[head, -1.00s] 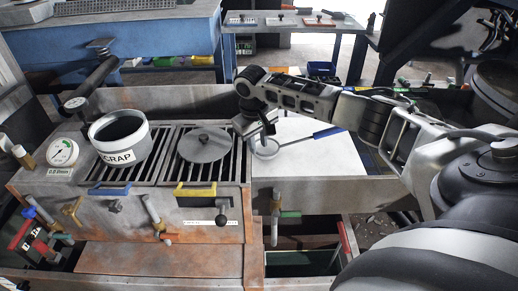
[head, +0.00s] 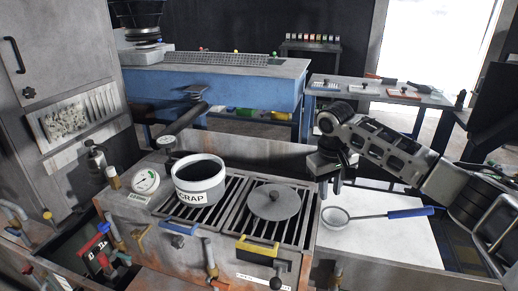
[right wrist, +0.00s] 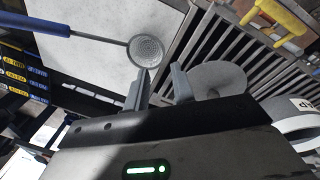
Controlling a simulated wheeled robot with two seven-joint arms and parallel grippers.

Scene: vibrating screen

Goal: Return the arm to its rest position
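My right arm comes in from the right in the head view. A round strainer (head: 336,216) with a blue handle (head: 410,212) lies on the white surface (head: 385,240), just below and apart from the gripper. The strainer also shows beyond the fingertips in the right wrist view (right wrist: 147,50). My left gripper is not in view.
A slotted screen box (head: 225,212) carries a white pot marked as scrap (head: 199,181) and a round grey lid (head: 273,203). It has blue and yellow handles (head: 258,246). A blue bench (head: 225,90) and a tool table (head: 380,97) stand behind. A grey cabinet (head: 70,80) stands left.

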